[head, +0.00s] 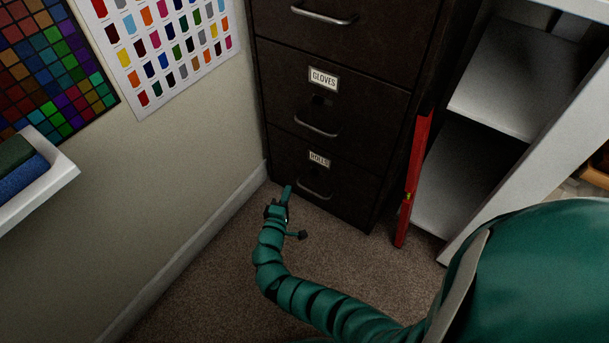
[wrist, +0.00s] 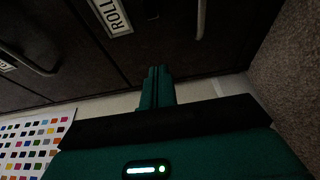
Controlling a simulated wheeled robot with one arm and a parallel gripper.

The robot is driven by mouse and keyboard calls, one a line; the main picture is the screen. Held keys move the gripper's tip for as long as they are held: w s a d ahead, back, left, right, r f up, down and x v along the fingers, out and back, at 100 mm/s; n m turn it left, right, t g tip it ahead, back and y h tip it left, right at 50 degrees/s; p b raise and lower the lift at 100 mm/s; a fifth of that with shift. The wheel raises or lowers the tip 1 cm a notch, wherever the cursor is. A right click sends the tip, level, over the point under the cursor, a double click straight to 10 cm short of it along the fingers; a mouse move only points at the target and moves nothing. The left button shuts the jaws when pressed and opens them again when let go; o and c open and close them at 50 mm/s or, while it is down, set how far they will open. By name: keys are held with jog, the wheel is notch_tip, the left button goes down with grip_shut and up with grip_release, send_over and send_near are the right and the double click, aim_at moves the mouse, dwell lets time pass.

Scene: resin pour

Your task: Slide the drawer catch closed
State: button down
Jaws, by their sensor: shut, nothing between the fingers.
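A dark brown filing cabinet (head: 340,75) stands in the corner. Its bottom drawer (head: 345,190) has a white label (head: 319,158), of which "ROLL" reads in the wrist view (wrist: 112,15), and a metal handle (head: 314,190). A small dark fitting (wrist: 150,9), possibly the catch, sits beside that label; whether it is open or closed I cannot tell. My green gripper (head: 288,190) is low in front of the bottom drawer's left side. In the wrist view its fingers (wrist: 157,72) are together and empty, pointing at the cabinet. I cannot tell whether they touch it.
The drawer above has a "GLOVES" label (head: 323,78) and a handle (head: 317,126). A red level-like bar (head: 413,180) leans at the cabinet's right, beside white shelving (head: 495,95). The wall (head: 190,140) is close on the left. Carpet (head: 190,290) is clear in front.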

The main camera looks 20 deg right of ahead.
aim_at(313, 174)
jog(key=b+x, duration=0.4)
jog(key=x, duration=0.6)
jog(key=shift+w, duration=0.1)
jog(key=shift+d, duration=0.1)
jog(key=shift+s+d, duration=0.55)
jog(key=shift+s, duration=0.25)
jog(key=shift+s+d, duration=0.5)
jog(key=shift+s, duration=0.35)
jog(key=shift+s+d, duration=0.75)
jog(key=shift+s, duration=0.2)
